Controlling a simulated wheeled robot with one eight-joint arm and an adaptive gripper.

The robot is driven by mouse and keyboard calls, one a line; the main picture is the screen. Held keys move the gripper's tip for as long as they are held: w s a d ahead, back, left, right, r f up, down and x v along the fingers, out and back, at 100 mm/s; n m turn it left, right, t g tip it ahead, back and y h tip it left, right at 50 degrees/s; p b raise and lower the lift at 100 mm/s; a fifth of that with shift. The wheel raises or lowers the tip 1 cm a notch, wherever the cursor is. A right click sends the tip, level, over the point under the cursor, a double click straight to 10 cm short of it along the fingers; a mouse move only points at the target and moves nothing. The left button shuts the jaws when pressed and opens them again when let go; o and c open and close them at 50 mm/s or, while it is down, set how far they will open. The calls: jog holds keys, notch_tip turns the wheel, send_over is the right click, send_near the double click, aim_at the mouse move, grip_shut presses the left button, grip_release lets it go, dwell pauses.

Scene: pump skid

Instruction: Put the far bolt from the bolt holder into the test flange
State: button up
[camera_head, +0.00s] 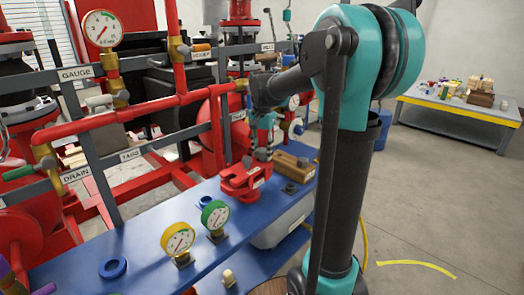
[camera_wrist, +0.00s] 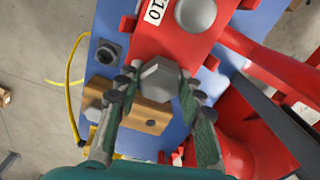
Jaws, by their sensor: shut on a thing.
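My gripper (camera_wrist: 158,90) is shut on a grey hex-head bolt (camera_wrist: 160,76), its head showing between the fingertips in the wrist view. The bolt's shank is hidden beneath the head. The bolt overlaps the near edge of the red test flange (camera_wrist: 150,40); I cannot tell whether it is in a hole. The wooden bolt holder (camera_wrist: 155,108) lies beside the flange, partly behind my fingers, and also shows in the head view (camera_head: 291,167).
The flange and holder are on a blue bench (camera_head: 150,235). A yellow gauge (camera_head: 177,237) and a green gauge (camera_head: 215,215) stand nearby. A blue ring (camera_head: 112,267) lies at the left. Red pipework (camera_head: 130,112) stands behind. A dark square fitting (camera_wrist: 108,52) is beside the flange.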

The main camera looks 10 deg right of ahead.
jog(key=shift+f, duration=0.2)
jog(key=o, duration=1.3)
jog(key=shift+c, duration=0.2)
